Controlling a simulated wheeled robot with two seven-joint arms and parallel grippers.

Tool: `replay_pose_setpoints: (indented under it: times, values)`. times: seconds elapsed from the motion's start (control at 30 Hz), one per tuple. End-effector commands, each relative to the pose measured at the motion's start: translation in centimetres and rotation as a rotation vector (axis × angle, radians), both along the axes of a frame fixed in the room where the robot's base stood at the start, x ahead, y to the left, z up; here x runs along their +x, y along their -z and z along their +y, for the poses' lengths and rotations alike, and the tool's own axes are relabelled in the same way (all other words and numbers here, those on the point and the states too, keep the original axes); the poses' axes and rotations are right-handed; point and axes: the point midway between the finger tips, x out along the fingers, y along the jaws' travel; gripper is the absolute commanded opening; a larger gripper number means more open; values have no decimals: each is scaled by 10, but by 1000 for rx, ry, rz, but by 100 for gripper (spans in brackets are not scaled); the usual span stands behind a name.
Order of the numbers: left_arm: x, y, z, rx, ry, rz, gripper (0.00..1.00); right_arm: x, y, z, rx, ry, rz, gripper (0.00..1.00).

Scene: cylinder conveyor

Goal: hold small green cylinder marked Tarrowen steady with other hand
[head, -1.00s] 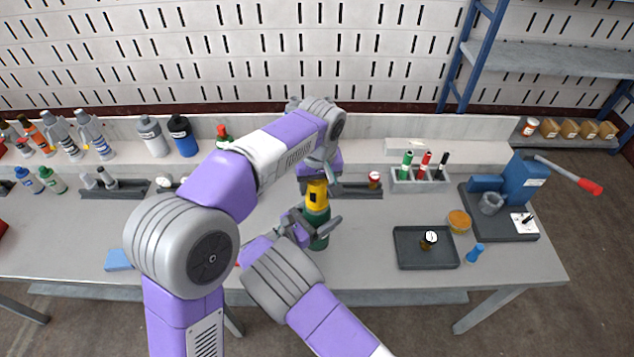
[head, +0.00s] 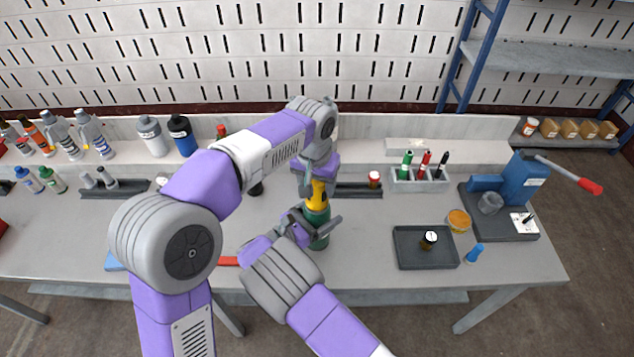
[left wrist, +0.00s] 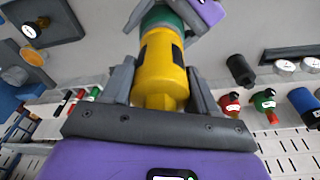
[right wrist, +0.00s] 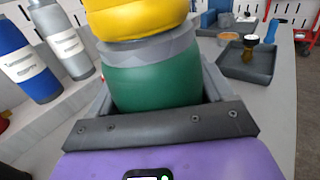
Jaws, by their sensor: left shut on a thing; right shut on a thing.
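The small green cylinder (head: 319,240) stands upright on the table in the head view, with a yellow piece (head: 317,196) on its top. The right wrist view shows its green body (right wrist: 152,82) and a grey band below the yellow. No name can be read on it. My right gripper (head: 316,222) is shut around the green body from the side. My left gripper (head: 317,181) points down from above and is shut on the yellow piece, which shows between its fingers in the left wrist view (left wrist: 160,68). The fingertips are partly hidden.
A dark tray (head: 405,260) with a small gauge (head: 429,238) lies to the right. Bottles line the back left. A red bar (head: 228,261) lies left of my right forearm.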

Motion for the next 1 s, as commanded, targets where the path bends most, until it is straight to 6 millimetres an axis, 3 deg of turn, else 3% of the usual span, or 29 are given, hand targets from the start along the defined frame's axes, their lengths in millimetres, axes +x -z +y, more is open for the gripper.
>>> replay_pose_setpoints:
  times: [0.17,0.6,1.0]
  values:
    - [0,0,1,1,24,2,16,0,1,0,0,1,1,44]
    - [0,1,1,0,500,2,16,0,1,0,1,1,1,44]
    - [0,1,1,1,555,1,16,0,1,0,1,1,1,44]
